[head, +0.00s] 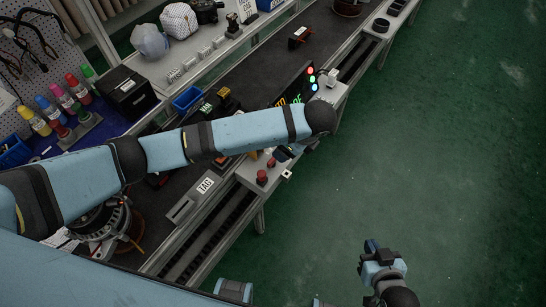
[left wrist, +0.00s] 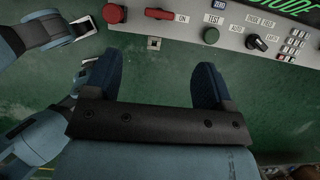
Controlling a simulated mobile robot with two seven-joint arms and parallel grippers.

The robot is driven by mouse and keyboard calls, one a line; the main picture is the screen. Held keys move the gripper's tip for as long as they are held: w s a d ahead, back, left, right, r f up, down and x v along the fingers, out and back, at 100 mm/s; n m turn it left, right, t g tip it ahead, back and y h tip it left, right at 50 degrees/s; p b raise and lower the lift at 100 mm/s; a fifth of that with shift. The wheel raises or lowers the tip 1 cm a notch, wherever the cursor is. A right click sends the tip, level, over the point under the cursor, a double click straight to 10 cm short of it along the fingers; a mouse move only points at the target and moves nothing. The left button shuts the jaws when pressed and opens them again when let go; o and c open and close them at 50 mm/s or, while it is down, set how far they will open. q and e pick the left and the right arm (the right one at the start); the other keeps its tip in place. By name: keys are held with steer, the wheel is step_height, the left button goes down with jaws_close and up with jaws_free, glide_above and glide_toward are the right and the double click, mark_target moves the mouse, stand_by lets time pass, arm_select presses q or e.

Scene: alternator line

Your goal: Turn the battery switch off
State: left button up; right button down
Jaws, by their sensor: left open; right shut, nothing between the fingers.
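The battery switch (left wrist: 160,14) is a red handle on the light grey control panel (left wrist: 236,14). In the left wrist view it lies sideways, beside the printed word ON at its right. In the head view it shows small and red (head: 271,162), partly by my left arm. My left gripper (left wrist: 157,65) is open and empty, its two dark blue fingers apart below the switch in the left wrist view and not touching it. In the head view my left forearm mostly hides that gripper. My right gripper (head: 378,250) is shut and empty over the green floor, away from the panel.
A red mushroom button (left wrist: 114,13) sits left of the switch; a green button (left wrist: 211,35) and a black knob (left wrist: 257,42) sit to its right. A small metal tab (left wrist: 154,43) sticks out at the panel's edge. The floor (head: 440,150) to the right is clear.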

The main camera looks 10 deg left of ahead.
mark_target(273, 159)
arm_select(q)
steer(key=x, duration=1.3)
steer(key=shift+s, duration=0.1)
steer(key=shift+p, duration=0.35)
steer(key=c, duration=0.9)
